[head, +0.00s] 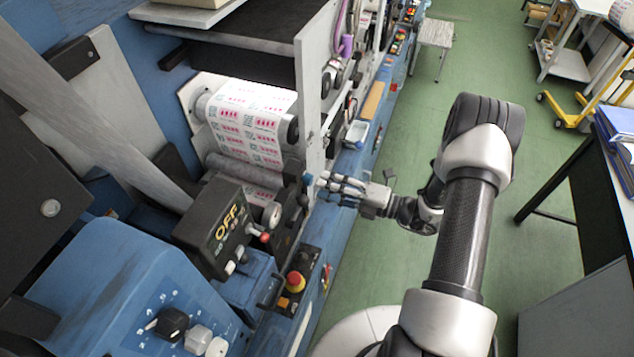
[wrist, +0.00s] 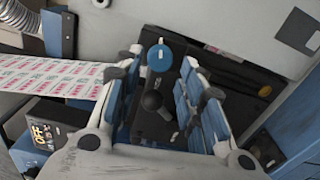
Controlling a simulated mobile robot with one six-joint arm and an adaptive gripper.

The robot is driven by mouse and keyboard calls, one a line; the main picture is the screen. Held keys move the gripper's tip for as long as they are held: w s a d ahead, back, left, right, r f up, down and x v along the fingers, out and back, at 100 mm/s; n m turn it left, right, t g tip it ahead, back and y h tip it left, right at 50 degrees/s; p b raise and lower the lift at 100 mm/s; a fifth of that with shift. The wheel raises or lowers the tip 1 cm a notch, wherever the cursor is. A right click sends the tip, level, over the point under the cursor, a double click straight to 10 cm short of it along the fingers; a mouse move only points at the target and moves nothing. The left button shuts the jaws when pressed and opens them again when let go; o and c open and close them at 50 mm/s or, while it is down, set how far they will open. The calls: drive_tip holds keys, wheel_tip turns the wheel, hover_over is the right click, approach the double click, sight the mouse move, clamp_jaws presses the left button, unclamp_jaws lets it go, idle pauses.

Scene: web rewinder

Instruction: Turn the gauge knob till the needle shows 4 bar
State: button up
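A round blue knob (wrist: 160,57) on a dark panel shows in the wrist view, between and beyond my fingertips. A small blue knob (head: 308,178) shows in the head view on the machine's side, just left of my fingertips; it looks like the same one. My gripper (head: 325,186) points left at the machine. In the wrist view my gripper (wrist: 162,66) is open and empty, its blue-padded fingers on either side of the knob. I cannot tell whether they touch it. I cannot make out the needle or the scale of its gauge.
A black ball-ended part (wrist: 152,100) sits below the knob, between my fingers. The printed web (head: 250,125) runs over rollers left of my gripper. A black box marked OFF (head: 218,228) and a red button (head: 295,281) are lower down.

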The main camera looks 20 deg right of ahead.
drive_tip(key=v, duration=0.8)
drive_tip(key=shift+a, duration=0.15)
drive_tip(key=s+a+r+n+g+h+b, duration=0.2)
drive_tip(key=s+a+r+n+g, duration=0.3)
drive_tip(key=n, duration=0.4)
drive_tip(key=s+a+r+n+g+h+b, duration=0.1)
drive_tip(key=s+a+r+n+g+b, duration=0.25)
drive_tip(key=a+n+g, duration=0.45)
drive_tip(key=s+d+r+n+t+h+b, duration=0.2)
drive_tip(key=s+n+h, duration=0.3)
drive_tip(key=n, duration=0.7)
drive_tip(key=s+d+r+n+t+h+b, duration=0.2)
drive_tip(key=s+n+t+h+b, duration=0.2)
drive_tip(key=n, duration=0.9)
drive_tip(key=s+t+h, duration=0.1)
drive_tip(key=s+h, duration=0.1)
drive_tip(key=s, duration=0.1)
drive_tip(key=shift+r+h, duration=0.3)
drive_tip(key=shift+r, duration=0.1)
